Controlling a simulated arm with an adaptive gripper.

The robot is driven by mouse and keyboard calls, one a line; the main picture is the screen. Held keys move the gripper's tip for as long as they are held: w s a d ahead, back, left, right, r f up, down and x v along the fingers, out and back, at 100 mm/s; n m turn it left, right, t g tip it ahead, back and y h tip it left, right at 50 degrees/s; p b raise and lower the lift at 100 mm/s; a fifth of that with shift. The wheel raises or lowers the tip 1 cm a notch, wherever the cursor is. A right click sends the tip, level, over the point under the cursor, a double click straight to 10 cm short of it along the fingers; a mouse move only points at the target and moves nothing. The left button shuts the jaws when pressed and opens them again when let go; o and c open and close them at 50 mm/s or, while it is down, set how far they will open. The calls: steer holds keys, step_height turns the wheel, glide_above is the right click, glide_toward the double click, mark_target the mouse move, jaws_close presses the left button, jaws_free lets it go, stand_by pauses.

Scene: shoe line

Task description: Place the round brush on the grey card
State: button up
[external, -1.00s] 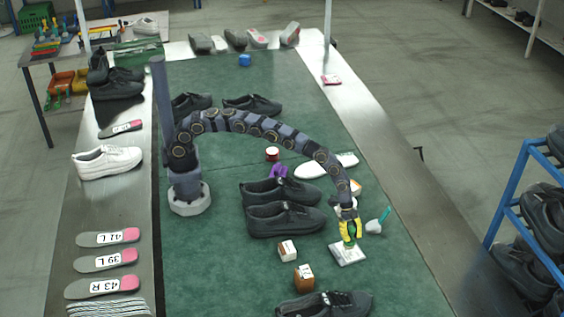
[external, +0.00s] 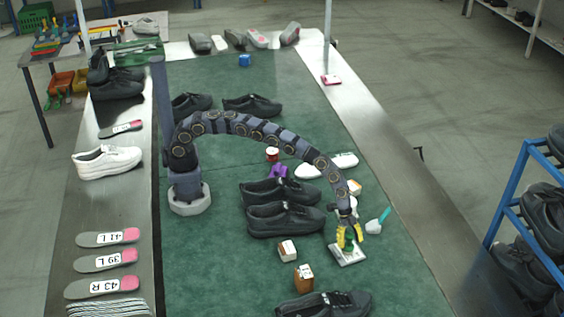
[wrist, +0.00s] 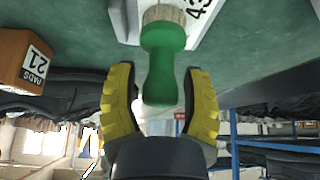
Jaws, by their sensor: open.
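The round brush (wrist: 163,62) has a green handle and a pale tan head. It stands head down on the grey card (external: 347,257), which also shows at the top of the wrist view with a "43" label (wrist: 198,8). My gripper (external: 350,234) is over the card with its yellow fingers spread on either side of the green handle. In the wrist view my gripper (wrist: 160,78) shows clear gaps between both fingers and the handle. The underside of the brush head is hidden.
A teal and white tool (external: 378,221) lies right of the card. Two small brown boxes, one (external: 287,250) and another (external: 304,278), stand to its left. Black shoes (external: 285,218) are farther left. Green mat is clear at the lower right.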

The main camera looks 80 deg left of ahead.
steer(key=v, duration=1.2)
